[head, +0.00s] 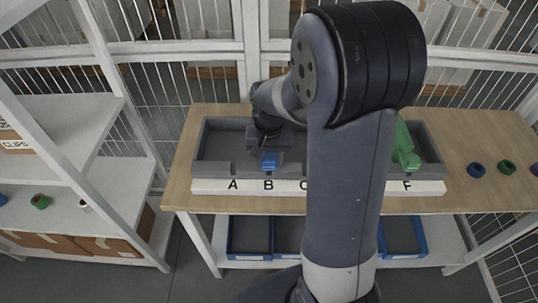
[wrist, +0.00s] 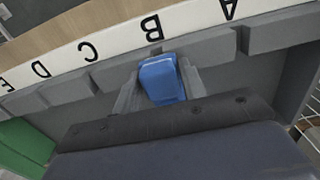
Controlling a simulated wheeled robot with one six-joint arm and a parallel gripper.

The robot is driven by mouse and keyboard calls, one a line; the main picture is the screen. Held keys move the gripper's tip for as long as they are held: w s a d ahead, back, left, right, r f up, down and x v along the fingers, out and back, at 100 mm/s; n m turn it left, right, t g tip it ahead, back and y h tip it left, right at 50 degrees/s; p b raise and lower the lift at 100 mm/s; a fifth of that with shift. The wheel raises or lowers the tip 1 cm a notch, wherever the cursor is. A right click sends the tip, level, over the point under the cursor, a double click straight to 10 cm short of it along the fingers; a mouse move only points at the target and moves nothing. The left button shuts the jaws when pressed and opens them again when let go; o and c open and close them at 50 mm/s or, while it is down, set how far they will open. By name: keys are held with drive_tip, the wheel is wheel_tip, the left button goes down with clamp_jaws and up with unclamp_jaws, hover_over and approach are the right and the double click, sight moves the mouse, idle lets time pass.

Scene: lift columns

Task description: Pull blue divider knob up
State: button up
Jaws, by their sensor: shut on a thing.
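The blue divider knob (head: 269,161) is at the front of the grey bin, just behind the letter B on the white label strip. It also shows in the wrist view (wrist: 161,79), between the two fingers. My gripper (head: 268,150) is shut on the blue knob, a finger on each side. In the wrist view my gripper (wrist: 160,85) points at the front wall near B. The blue divider's panel below the knob is hidden. My arm hides the middle of the bin in the head view.
The grey bin (head: 222,135) stands on a wooden table (head: 183,165). A green divider (head: 405,150) is at the right near F. Blue and green rings (head: 476,170) lie on the table's right. Blue crates (head: 248,238) sit below. A white shelf (head: 60,130) is at left.

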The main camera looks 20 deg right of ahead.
drive_tip(key=shift+r, duration=0.1)
drive_tip(key=shift+w+r+p, duration=0.1)
drive_tip(key=shift+r+p, duration=0.45)
drive_tip(key=shift+r, duration=0.2)
drive_tip(key=shift+c, duration=0.9)
drive_tip(key=shift+r+p, duration=0.35)
drive_tip(key=shift+p, duration=0.05)
drive_tip(key=shift+r, duration=0.25)
drive_tip(key=o, duration=0.8)
